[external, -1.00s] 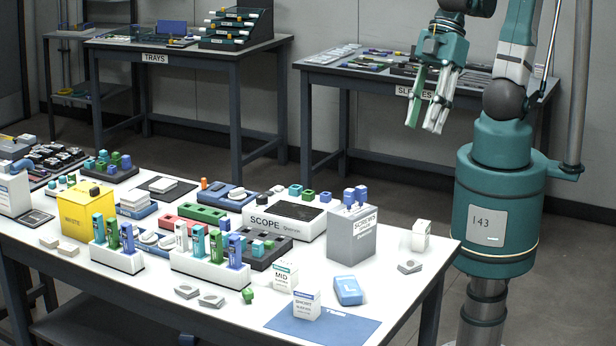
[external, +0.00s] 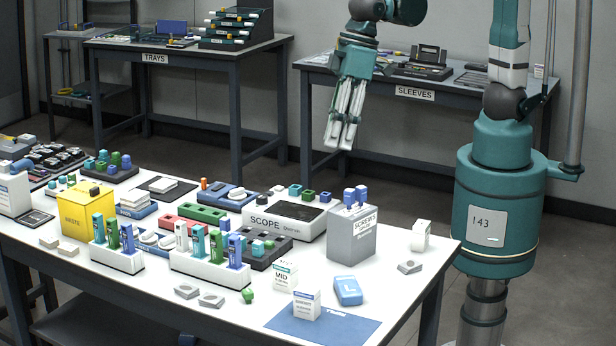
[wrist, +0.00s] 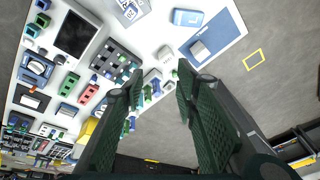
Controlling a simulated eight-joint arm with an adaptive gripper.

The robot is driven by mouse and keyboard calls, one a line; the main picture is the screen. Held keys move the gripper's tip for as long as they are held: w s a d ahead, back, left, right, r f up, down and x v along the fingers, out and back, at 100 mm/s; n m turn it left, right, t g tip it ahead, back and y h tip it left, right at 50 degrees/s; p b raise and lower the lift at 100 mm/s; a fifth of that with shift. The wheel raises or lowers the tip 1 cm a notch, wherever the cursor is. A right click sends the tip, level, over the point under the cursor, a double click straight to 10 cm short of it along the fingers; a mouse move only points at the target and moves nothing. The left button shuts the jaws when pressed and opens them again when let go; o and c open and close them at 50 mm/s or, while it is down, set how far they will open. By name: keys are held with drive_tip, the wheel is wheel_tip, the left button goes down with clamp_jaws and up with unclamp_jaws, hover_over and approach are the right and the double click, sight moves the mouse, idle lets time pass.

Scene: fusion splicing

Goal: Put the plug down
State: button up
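My gripper (external: 342,140) hangs in the air between the front table and the sleeves table, fingers pointing down. In the wrist view my gripper (wrist: 159,68) has its two dark green padded fingers apart, with a clear gap and no held object visible between them. I cannot tell for certain which item is the plug. A small green piece (external: 248,296) sits on the front table near the grey pieces, well away from my gripper. Blue and green upright pieces stand in white holders (external: 212,271).
The front table (external: 370,285) is crowded at left and centre. At its right are a blue mat (external: 355,331) with a white box, a blue block (external: 348,291) and a grey box (external: 351,238). The sleeves table (external: 460,88) stands behind.

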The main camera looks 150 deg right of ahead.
drive_tip(key=w+d+f+m+g, duration=0.1)
drive_tip(key=d+f+m, duration=0.15)
drive_tip(key=d, duration=0.35)
drive_tip(key=w+d+f+m, duration=0.1)
drive_tip(key=d+f, duration=0.3)
drive_tip(key=d, duration=0.2)
drive_tip(key=d+f+m+g, duration=0.1)
drive_tip(key=d+f, duration=0.2)
drive_tip(key=d, duration=0.4)
drive_tip(key=m+g+y, duration=0.1)
drive_tip(key=m, duration=0.3)
hover_over(225, 219)
drive_tip(key=f, duration=1)
drive_tip(key=shift+w+f, duration=0.2)
drive_tip(key=shift+f, duration=0.2)
drive_tip(key=shift+s+d+f, duration=0.1)
drive_tip(key=shift+d+f, duration=0.1)
drive_tip(key=shift+f, duration=0.1)
drive_tip(key=shift+f, duration=1.25)
drive_tip(key=shift+s+a+f+b, duration=0.1)
drive_tip(key=shift+f+b, duration=0.2)
drive_tip(key=shift+f, duration=1)
drive_tip(key=shift+a+f+b, duration=0.1)
drive_tip(key=shift+f+b, duration=0.2)
drive_tip(key=shift+f, duration=1)
drive_tip(key=c, duration=0.9)
